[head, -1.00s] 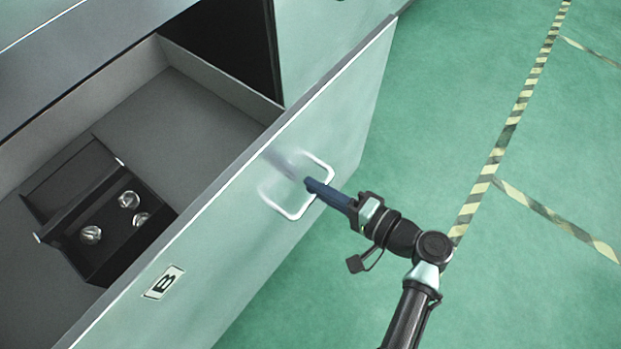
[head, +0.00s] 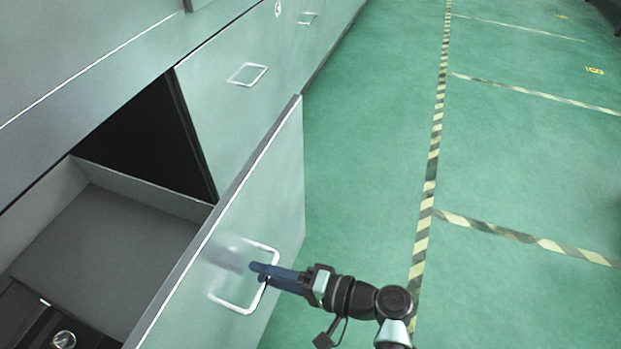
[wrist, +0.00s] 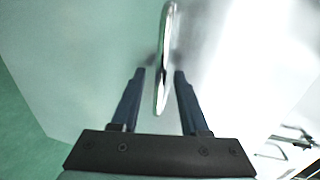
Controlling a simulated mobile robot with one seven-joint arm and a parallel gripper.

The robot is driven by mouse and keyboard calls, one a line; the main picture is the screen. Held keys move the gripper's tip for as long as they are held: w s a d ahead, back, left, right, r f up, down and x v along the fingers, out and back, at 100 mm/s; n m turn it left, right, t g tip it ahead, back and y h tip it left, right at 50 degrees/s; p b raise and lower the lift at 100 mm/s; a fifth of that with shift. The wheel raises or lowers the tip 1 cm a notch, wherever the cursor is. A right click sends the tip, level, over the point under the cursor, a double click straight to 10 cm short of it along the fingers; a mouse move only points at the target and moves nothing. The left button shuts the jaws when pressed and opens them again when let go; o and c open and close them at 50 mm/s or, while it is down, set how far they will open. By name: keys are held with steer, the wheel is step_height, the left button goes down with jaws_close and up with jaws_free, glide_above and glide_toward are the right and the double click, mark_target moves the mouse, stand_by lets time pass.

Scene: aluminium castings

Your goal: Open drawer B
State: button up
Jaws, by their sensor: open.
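The drawer (head: 283,170) stands pulled out from the cabinet, its pale green front facing right and its inside showing. Its B label is not in the current head view. A bright metal loop handle (head: 237,308) is on its front. My gripper (head: 262,273) is at the handle's right side in the head view. In the wrist view my gripper (wrist: 160,75) is open, with the handle bar (wrist: 163,80) between its two dark blue fingers and a gap on both sides.
In the drawer's near corner is a black case (head: 30,315) with a shiny round part (head: 63,340). Closed cabinet fronts with handles (head: 247,75) run along behind. The green floor (head: 365,150) to the right is clear, with striped tape lines (head: 436,135).

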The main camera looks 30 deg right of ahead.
steer(key=p+v, duration=0.3)
steer(key=v, duration=1)
